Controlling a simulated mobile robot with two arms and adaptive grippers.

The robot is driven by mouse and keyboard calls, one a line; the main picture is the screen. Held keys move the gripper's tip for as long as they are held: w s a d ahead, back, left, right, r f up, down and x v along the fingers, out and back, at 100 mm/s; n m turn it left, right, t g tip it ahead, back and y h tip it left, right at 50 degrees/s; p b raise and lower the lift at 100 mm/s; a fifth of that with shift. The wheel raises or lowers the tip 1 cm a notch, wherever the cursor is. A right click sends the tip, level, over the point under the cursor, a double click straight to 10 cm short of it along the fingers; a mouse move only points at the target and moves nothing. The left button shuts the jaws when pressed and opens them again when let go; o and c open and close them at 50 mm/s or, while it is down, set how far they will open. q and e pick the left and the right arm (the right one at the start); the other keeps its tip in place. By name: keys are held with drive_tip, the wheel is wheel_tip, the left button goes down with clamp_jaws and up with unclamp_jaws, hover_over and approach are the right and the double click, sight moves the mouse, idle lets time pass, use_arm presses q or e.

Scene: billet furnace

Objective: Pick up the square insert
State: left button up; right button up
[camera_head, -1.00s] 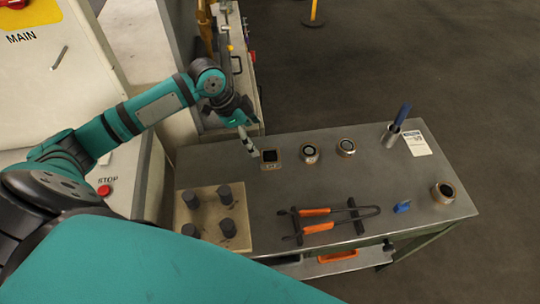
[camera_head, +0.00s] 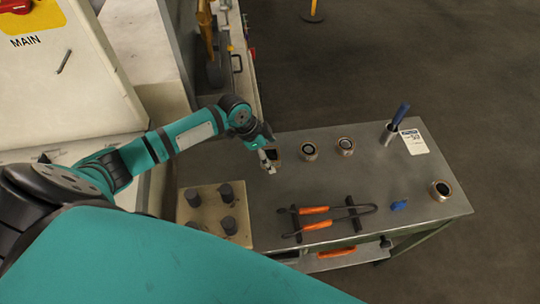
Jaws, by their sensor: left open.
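The square insert (camera_head: 277,153) is a small square block with a dark opening, near the back left of the metal table (camera_head: 330,185). My left gripper (camera_head: 268,166) is open and right beside the insert, at its left front side, partly covering it. I cannot tell whether the fingers touch it. My right gripper is not in view.
Two round inserts (camera_head: 308,151) (camera_head: 345,146) stand to the right. A third ring (camera_head: 440,190) is at the right edge. A block with dark pegs (camera_head: 204,210), orange-handled tongs (camera_head: 318,225), a blue item (camera_head: 398,205) and a cup with a blue handle (camera_head: 389,133) are also there.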

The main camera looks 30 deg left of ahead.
use_arm(q)
drive_tip(key=c, duration=1.6)
drive_tip(key=shift+w+r, duration=0.1)
clamp_jaws()
